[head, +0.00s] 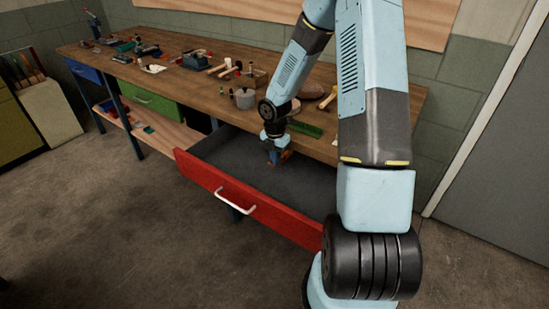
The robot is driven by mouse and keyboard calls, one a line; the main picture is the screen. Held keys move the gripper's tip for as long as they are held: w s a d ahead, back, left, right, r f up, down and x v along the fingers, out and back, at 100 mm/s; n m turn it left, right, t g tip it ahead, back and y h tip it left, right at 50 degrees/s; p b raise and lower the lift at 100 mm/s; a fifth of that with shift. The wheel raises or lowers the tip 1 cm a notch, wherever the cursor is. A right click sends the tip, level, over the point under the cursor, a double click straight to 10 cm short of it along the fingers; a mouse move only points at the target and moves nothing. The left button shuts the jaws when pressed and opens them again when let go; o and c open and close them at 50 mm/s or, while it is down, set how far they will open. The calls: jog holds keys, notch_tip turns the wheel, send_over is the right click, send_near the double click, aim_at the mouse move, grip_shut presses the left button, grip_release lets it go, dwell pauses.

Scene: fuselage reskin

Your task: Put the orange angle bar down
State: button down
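My gripper (274,157) points down over the open red drawer (240,204), near its back right part. I cannot tell whether the bar touches the drawer's dark grey floor (245,170). The visible drawer floor looks empty.
The wooden workbench (195,92) above holds a grey pot (244,98), a green block (305,128), mallets and several other tools. A green drawer (152,101) and a blue drawer (84,71) are shut. The concrete floor in front is clear.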

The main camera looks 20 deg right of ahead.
jog(key=shift+f, duration=0.55)
jog(key=c, duration=1.4)
grip_release()
jog(key=shift+o, duration=0.2)
jog(key=s+r+m+t+h, duration=0.1)
jog(key=s+r+m, duration=0.2)
jog(key=r, duration=0.9)
jog(key=s+r+m+h, duration=0.1)
jog(key=s+r+m, duration=0.25)
jog(key=r, duration=0.75)
jog(key=s+a+r+m+t+y, duration=0.1)
jog(key=s+r+m+t, duration=0.1)
jog(key=s+r+m, duration=0.6)
jog(key=s+a+r+m+t+y, duration=0.1)
jog(key=s+r+m+t, duration=0.1)
jog(key=s+r+m, duration=0.6)
jog(key=shift+s+a+r+m+t, duration=0.25)
jog(key=shift+s+m, duration=1.1)
jog(key=shift+s, duration=1.55)
